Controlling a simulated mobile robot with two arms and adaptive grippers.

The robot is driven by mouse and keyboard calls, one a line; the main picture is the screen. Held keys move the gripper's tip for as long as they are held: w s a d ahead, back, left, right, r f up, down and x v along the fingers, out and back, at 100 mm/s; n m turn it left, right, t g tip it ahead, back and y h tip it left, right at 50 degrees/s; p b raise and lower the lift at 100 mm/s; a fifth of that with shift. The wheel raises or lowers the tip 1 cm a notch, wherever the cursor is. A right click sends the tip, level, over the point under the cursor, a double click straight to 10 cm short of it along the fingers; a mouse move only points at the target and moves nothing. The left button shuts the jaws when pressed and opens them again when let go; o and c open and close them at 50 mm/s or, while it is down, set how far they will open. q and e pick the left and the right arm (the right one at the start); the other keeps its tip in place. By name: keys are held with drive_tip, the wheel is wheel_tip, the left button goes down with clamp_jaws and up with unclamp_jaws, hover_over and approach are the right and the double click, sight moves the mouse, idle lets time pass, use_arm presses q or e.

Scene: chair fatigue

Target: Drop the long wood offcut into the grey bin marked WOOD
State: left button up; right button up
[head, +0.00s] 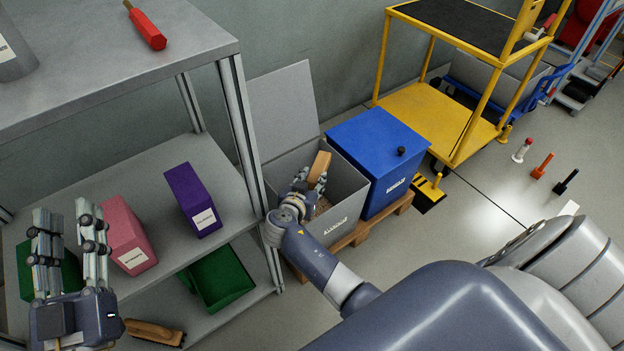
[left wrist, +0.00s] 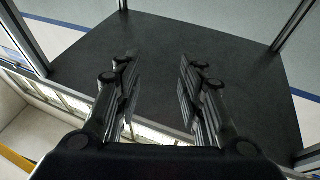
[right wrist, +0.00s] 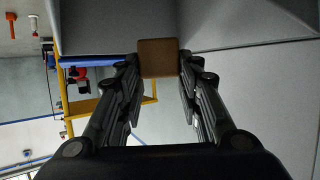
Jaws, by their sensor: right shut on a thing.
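The wood offcut (head: 320,168) is a light brown block. My right gripper (head: 311,182) is shut on it, at the mouth of the grey bin (head: 346,208). The bin's lid (head: 284,108) stands open at the back, and its front label is too small to read surely. In the right wrist view the offcut's square end (right wrist: 158,58) sits between the fingertips, with grey panels around it. My left gripper (head: 67,232) is open and empty in front of the shelf at the left; its spread fingers also show in the left wrist view (left wrist: 158,85).
A blue bin (head: 378,150) with a closed lid stands right of the grey one, both on a wooden pallet (head: 352,236). A metal shelf (head: 120,185) at left carries purple (head: 192,198) and pink (head: 128,235) boxes. A yellow trolley (head: 425,110) stands behind.

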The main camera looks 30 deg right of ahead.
use_arm(q)
drive_tip(key=shift+s+r+t+h+b, duration=0.15)
drive_tip(key=shift+s+r+t, duration=0.2)
drive_tip(key=shift+r, duration=0.2)
drive_tip(key=shift+s+r+t+h+b, duration=0.1)
drive_tip(key=shift+s+r+t, duration=0.1)
drive_tip(key=shift+r+t, duration=0.35)
drive_tip(key=shift+s+r+t+h+b, duration=0.15)
drive_tip(key=shift+s+r+t, duration=0.15)
drive_tip(key=shift+r, duration=0.3)
use_arm(e)
drive_tip(key=shift+f, duration=0.55)
drive_tip(key=o, duration=1.2)
wheel_tip(320, 180, up, 10)
drive_tip(key=shift+s+f, duration=0.1)
